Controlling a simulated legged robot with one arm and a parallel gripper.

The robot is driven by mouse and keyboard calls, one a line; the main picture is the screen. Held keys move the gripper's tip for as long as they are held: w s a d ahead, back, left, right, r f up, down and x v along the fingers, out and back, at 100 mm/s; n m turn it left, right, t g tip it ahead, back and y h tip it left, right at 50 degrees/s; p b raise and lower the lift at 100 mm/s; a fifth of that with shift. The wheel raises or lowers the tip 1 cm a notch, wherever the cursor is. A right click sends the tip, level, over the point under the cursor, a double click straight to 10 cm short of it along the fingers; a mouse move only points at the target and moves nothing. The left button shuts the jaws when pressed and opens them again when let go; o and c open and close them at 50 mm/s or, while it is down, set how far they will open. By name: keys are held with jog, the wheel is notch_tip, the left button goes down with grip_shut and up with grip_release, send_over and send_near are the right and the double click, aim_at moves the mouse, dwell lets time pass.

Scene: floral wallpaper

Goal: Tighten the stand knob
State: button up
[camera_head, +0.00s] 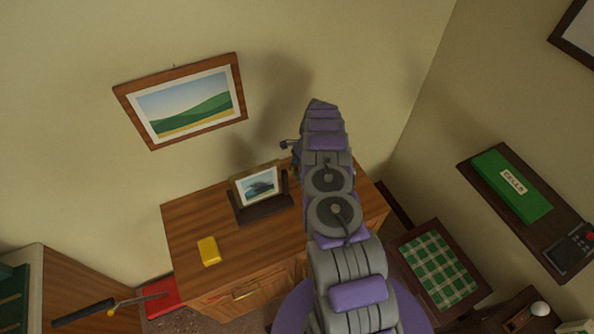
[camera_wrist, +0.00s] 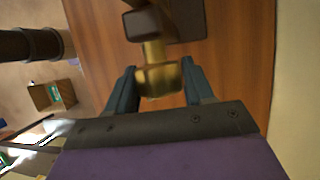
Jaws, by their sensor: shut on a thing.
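A small framed picture (camera_head: 257,187) sits in a dark stand (camera_head: 262,209) on the wooden dresser top, left of my arm. In the wrist view, the brass stand knob (camera_wrist: 160,82) projects from the dark brown stand (camera_wrist: 185,22). My gripper (camera_wrist: 160,76) has one blue-grey finger on each side of the knob and is shut on it. In the head view my arm hides the knob and most of the gripper.
A yellow block (camera_head: 208,251) lies on the dresser (camera_head: 190,225), left of the stand. A landscape picture (camera_head: 187,103) hangs tilted on the wall above. A shelf (camera_head: 540,218) with a green box (camera_head: 511,186) is at right.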

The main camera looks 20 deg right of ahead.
jog(key=shift+r, duration=0.1)
jog(key=o, duration=1)
jog(key=shift+c, duration=0.2)
jog(key=b+v, duration=0.3)
jog(key=v, duration=1.4)
jog(key=shift+w, duration=0.1)
jog(key=shift+r, duration=0.15)
